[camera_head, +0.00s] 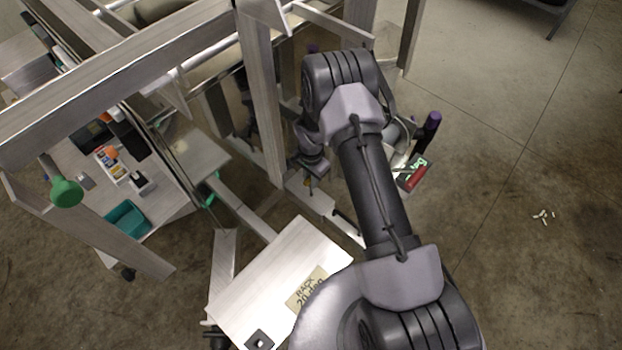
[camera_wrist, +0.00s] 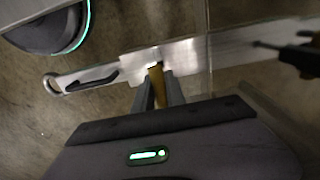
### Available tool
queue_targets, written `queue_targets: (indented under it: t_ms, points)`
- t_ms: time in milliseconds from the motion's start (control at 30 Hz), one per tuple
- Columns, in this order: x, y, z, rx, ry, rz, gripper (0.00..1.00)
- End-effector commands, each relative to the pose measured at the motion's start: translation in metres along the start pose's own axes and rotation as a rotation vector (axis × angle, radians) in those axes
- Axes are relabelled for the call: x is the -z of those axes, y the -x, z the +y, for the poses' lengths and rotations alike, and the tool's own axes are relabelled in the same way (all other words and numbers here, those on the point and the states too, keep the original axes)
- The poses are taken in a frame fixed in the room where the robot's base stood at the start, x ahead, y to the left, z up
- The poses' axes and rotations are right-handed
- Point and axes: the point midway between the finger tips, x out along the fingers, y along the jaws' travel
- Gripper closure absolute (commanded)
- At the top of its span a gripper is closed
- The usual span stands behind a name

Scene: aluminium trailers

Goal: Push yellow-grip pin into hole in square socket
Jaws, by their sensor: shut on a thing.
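My gripper (camera_wrist: 159,92) is shut on the yellow-grip pin (camera_wrist: 157,76), which shows as a narrow yellow strip between the two fingers in the wrist view. The pin's far end is at a bright metal piece (camera_wrist: 150,55) on a long metal bar; this may be the square socket. The hole is hidden, and I cannot tell whether the tip is in it or only before it. In the head view, my gripper (camera_head: 309,177) is partly hidden by my arm, and a small yellow bit shows just above the metal bar (camera_head: 311,201).
A dark clamp-like part (camera_wrist: 300,55) is at the right. Trailer frame posts (camera_head: 260,100) stand close left of my arm. A white rack plate (camera_head: 265,280) lies in front.

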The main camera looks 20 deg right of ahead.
Motion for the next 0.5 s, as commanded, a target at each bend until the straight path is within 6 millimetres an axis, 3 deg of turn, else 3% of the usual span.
queue_targets:
  t_ms: [500]
  points:
    - [0.0, -0.014, 0.0, 0.0, 0.0, 0.0, 1.0]
